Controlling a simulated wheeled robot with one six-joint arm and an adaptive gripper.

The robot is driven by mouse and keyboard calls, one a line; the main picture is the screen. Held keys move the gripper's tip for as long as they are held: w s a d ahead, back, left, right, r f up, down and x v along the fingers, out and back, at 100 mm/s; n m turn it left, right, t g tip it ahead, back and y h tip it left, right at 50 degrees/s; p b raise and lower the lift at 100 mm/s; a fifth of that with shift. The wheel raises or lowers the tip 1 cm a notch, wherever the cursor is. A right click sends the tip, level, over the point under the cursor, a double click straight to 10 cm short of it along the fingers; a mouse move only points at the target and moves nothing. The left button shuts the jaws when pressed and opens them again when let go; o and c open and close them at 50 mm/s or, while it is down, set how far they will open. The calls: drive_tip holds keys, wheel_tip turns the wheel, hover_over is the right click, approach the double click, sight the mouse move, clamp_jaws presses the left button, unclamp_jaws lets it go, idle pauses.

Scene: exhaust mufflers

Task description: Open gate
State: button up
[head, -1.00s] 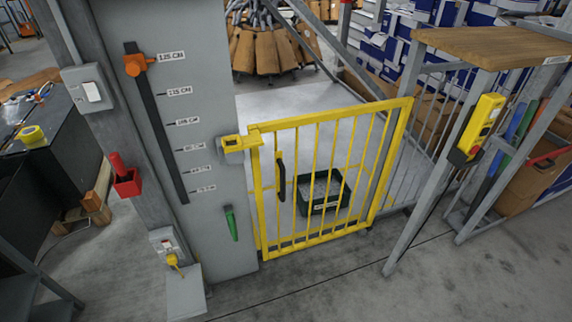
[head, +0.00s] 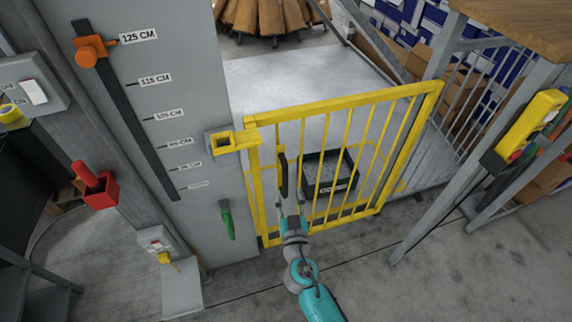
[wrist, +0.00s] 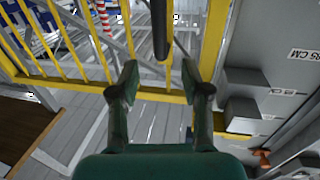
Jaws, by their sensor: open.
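The yellow barred gate (head: 345,160) stands across the opening, its left upright beside the grey panel. In the wrist view the gate's rail (wrist: 75,86) crosses the picture. A black vertical handle (head: 283,174) is on the gate's left side; it also shows in the wrist view (wrist: 160,28), at the top between the fingers. A yellow bracket (head: 225,142) on the panel sits beside the gate's top left corner. My gripper (wrist: 161,80) is open and empty, its fingers on either side of the handle's line. In the head view my gripper (head: 290,190) overlaps the handle's lower end; contact cannot be told.
A dark crate (head: 330,172) stands behind the gate. A yellow control box (head: 530,125) hangs on the right frame.

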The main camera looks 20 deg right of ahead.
sight(285, 174)
drive_tip(key=w, duration=0.3)
drive_tip(key=w+d, duration=0.1)
drive_tip(key=w, duration=0.3)
drive_tip(key=w+d, duration=0.1)
drive_tip(key=w, duration=0.2)
drive_tip(key=shift+w, duration=0.15)
clamp_jaws()
